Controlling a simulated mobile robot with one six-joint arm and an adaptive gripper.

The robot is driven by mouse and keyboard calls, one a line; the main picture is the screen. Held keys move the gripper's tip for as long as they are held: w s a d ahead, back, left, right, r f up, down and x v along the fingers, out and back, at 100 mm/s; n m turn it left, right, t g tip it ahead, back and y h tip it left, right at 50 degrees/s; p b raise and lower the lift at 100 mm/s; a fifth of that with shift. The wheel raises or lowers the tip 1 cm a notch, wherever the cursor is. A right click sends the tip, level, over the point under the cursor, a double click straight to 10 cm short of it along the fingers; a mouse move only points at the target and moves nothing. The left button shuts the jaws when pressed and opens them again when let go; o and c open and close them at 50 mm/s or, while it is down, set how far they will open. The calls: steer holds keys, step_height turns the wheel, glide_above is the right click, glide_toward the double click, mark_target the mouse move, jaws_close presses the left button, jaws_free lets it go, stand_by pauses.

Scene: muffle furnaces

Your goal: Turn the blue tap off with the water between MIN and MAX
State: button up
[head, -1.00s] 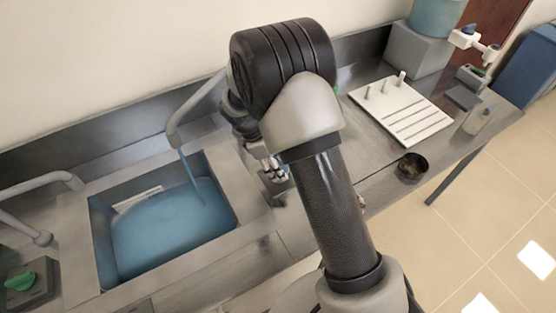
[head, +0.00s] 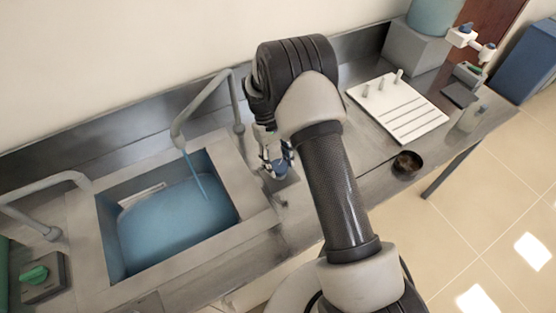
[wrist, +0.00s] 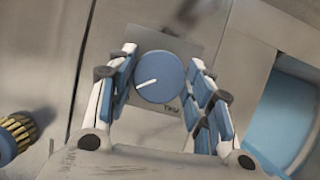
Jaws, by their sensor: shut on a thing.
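My gripper (head: 273,155) is at the right of the sink, partly hidden by my arm in the head view. In the wrist view its fingers (wrist: 161,68) stand on both sides of the round blue tap knob (wrist: 159,80), shut on it. The knob has a white pointer line, tilted, and sits on a grey plate. A stream of water (head: 194,176) runs from the curved grey spout (head: 203,97) into the sink (head: 254,198). Blue water (head: 170,228) fills much of the basin. A white label (head: 141,196) is on the back wall; its marks are too small to read.
A second spout (head: 45,188) and a green knob (head: 34,275) are at the left. A brass-coloured fitting (wrist: 18,130) shows in the wrist view.

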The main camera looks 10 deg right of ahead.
steer(key=m, duration=0.2)
steer(key=m+y, duration=0.1)
steer(key=m, duration=0.1)
steer(key=shift+d+y+p, duration=0.15)
steer(key=shift+y+p, duration=0.15)
steer(key=shift+p, duration=0.05)
steer(key=shift+m+y, duration=0.6)
steer(key=shift+m, duration=1.1)
steer(key=o, duration=1)
steer(key=shift+o, duration=0.2)
steer(key=v, duration=1.2)
steer(key=shift+d, duration=0.1)
